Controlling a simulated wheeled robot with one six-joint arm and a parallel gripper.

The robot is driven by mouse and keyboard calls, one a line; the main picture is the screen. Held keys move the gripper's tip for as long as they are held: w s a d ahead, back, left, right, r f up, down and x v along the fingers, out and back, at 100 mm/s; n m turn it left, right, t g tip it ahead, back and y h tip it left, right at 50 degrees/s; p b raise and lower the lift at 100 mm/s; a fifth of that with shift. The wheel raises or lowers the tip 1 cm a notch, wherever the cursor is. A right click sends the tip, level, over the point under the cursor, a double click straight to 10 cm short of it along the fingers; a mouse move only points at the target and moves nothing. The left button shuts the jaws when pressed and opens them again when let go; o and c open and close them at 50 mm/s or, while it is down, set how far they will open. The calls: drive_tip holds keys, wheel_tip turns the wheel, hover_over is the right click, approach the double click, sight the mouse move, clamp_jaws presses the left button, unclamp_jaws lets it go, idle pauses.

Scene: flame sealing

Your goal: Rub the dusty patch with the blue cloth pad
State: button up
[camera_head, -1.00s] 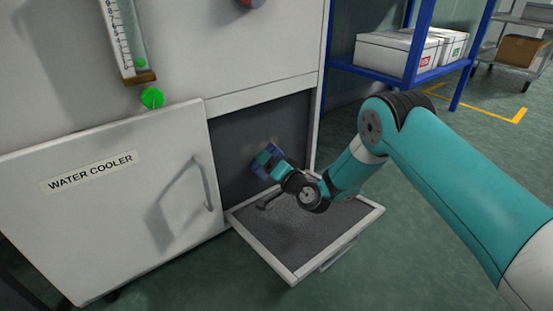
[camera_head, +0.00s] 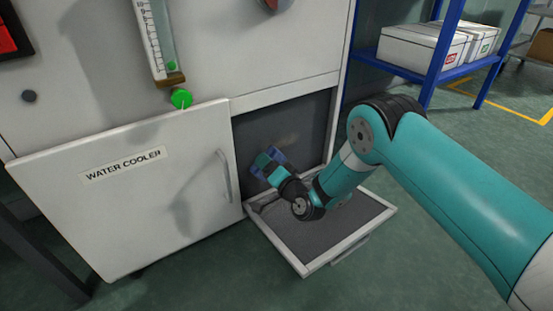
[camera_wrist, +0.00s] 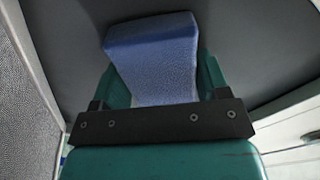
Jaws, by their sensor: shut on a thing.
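The blue cloth pad (camera_wrist: 150,55) is held between the green fingers of my gripper (camera_wrist: 163,75) in the wrist view. In the head view, my gripper (camera_head: 268,164) is inside the dark opening of the cabinet, with blue pad edges (camera_head: 279,154) showing beside the fingers. A faint brownish dusty patch (camera_head: 291,139) shows on the dark panel (camera_head: 310,120), up and right of the pad. The pad is close to the panel; I cannot tell whether it touches.
A fold-down flap (camera_head: 305,235) with a pale rim lies open below the arm. The water cooler door (camera_head: 120,190) with its handle (camera_head: 223,175) is left of the opening. A green knob (camera_head: 181,98) sits above it. A blue shelf (camera_head: 440,65) holds white boxes at right.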

drive_tip(key=shift+s+a+r+p, duration=0.15)
drive_tip(key=shift+a+p, duration=0.1)
drive_tip(key=shift+a, duration=0.15)
drive_tip(key=shift+s+a+r+p, duration=0.15)
drive_tip(key=shift+a+p, duration=0.1)
drive_tip(key=shift+a, duration=0.15)
